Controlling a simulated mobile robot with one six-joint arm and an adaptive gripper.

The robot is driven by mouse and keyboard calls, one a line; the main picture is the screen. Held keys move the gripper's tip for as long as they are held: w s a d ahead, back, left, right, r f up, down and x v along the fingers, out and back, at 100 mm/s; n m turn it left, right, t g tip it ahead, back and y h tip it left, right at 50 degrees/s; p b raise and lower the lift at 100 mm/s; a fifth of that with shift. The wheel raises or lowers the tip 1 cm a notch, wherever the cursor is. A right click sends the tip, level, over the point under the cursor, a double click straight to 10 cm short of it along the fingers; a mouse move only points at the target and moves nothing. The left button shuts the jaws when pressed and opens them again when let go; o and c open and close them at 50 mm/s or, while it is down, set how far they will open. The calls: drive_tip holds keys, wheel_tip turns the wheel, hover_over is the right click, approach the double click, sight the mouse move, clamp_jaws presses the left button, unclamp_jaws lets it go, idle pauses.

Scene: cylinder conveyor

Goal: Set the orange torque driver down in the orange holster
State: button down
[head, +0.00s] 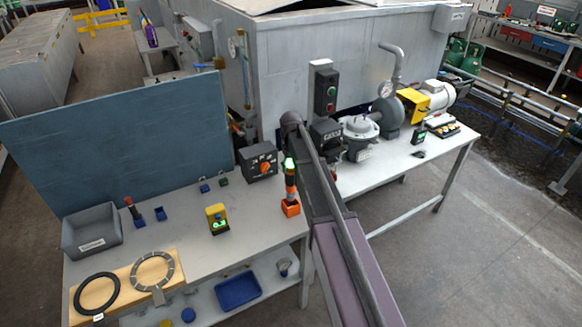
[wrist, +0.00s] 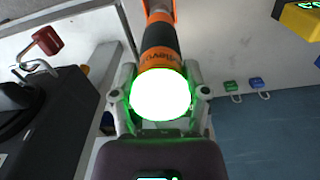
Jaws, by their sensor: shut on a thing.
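The orange torque driver (head: 291,182) stands roughly upright at the right end of the near bench, with orange and dark bands and a green-lit top. Its lower end meets the orange holster (head: 290,209); I cannot tell how deeply it sits. In the wrist view the driver (wrist: 160,52) shows its bright white end toward the camera, with part of the holster (wrist: 160,8) at the top edge. My gripper (wrist: 160,95) is shut on the driver's lit end, one finger on each side. I cannot make out the fingers clearly in the head view.
A black box with an orange knob (head: 262,163) stands behind and left of the driver. A yellow device (head: 217,218) stands left of the holster. Small padlocks (head: 204,186) lie near the blue panel (head: 120,140). Bare bench lies between the yellow device and holster.

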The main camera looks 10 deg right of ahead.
sight(291, 181)
drive_tip(key=shift+d+f+b, duration=0.1)
drive_tip(key=shift+f+b, duration=1.95)
drive_tip(key=shift+f, duration=0.15)
drive_tip(key=shift+f+b, duration=0.3)
drive_tip(key=shift+f+b, duration=1.3)
drive_tip(key=shift+b, duration=0.05)
drive_tip(key=shift+f, duration=0.1)
unclamp_jaws()
drive_tip(key=shift+r, duration=0.25)
wheel_tip(291, 181, up, 13)
drive_tip(key=p, duration=1.3)
drive_tip(key=shift+r, duration=0.1)
